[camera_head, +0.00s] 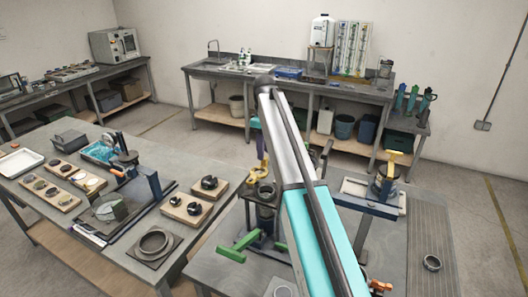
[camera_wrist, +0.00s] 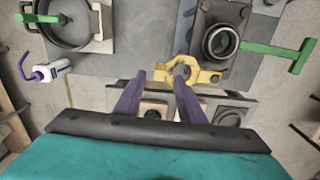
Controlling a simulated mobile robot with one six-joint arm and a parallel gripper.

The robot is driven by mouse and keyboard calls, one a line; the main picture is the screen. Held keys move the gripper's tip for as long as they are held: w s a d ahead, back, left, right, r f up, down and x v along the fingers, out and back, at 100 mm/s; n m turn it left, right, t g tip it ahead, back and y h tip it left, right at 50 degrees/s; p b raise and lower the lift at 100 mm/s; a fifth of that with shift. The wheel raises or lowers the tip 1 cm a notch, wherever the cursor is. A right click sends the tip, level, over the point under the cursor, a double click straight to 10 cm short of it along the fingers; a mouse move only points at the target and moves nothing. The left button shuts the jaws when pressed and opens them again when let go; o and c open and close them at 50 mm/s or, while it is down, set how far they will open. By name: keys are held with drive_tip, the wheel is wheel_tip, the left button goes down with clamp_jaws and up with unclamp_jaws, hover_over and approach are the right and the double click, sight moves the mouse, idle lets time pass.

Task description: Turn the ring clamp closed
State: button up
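The ring clamp is a dark round ring on a dark block (camera_wrist: 221,42) in the wrist view, with a yellow lever (camera_wrist: 203,76) along its lower left side. In the head view the dark ring (camera_head: 264,190) stands left of my arm, with yellow (camera_head: 262,168) above it. My arm hides part of the bench around the clamp in the head view.
A green T-handle (camera_wrist: 290,55) stands out right of the clamp. A round dark pan-like fixture (camera_wrist: 66,22) with another green handle (camera_wrist: 36,18) and a white bottle (camera_wrist: 50,70) lie left. Another yellow-topped fixture (camera_head: 386,182) stands right of my arm. Bare bench lies between fixtures.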

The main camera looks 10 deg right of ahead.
drive_tip(key=shift+f+p, duration=0.3)
drive_tip(key=shift+f, duration=0.85)
drive_tip(key=shift+c, duration=0.4)
clamp_jaws()
